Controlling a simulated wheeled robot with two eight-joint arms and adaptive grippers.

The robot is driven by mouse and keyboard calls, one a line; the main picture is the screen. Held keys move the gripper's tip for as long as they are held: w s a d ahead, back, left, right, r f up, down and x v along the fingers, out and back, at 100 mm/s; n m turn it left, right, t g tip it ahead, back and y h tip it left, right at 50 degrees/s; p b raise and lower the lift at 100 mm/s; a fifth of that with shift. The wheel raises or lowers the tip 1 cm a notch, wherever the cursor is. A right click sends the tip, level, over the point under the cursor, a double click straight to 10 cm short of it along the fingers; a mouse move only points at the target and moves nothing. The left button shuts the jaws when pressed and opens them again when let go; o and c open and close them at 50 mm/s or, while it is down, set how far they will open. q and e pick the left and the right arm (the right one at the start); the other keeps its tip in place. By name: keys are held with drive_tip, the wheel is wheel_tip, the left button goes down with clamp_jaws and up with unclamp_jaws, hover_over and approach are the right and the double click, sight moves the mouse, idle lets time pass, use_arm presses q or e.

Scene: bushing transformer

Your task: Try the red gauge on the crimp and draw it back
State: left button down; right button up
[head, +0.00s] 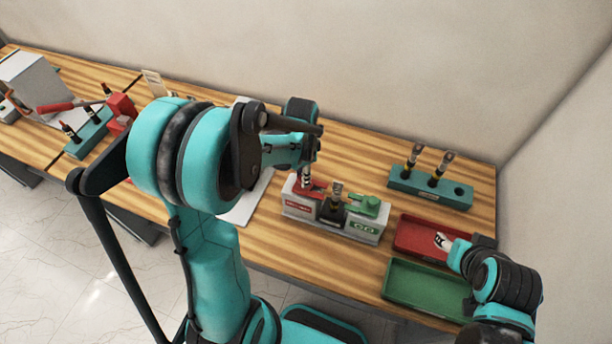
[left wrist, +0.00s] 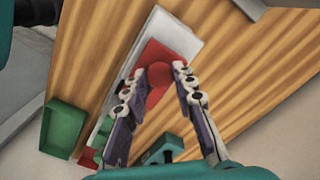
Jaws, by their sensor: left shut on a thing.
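The red gauge (head: 311,187) is at the left end of a grey gauge block (head: 297,210) with a red label and a green label. My left gripper (head: 306,180) is above it. In the left wrist view the fingers (left wrist: 158,80) are shut on the red gauge's round grip, with its flat red body (left wrist: 168,58) beyond. A crimped piece (head: 337,189) stands upright in the dark middle holder, just right of the red gauge. I cannot tell whether gauge and crimp touch. The green gauge (head: 368,204) sits at the right end. My right gripper (head: 444,241) is over the red tray; its opening is unclear.
The red tray (head: 408,234) and green tray (head: 400,283) lie to the right of the block. A teal rack (head: 425,192) with two upright pieces stands behind them. Another rack (head: 90,137) and a red-handled tool (head: 58,106) are at the far left.

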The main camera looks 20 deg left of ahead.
use_arm(q)
drive_tip(key=c, duration=1.4)
unclamp_jaws()
drive_tip(key=shift+a, duration=0.15)
drive_tip(key=shift+o, duration=0.9)
drive_tip(key=shift+a, duration=0.15)
drive_tip(key=shift+r, duration=0.3)
wheel_tip(320, 180, up, 12)
drive_tip(key=shift+f, duration=0.25)
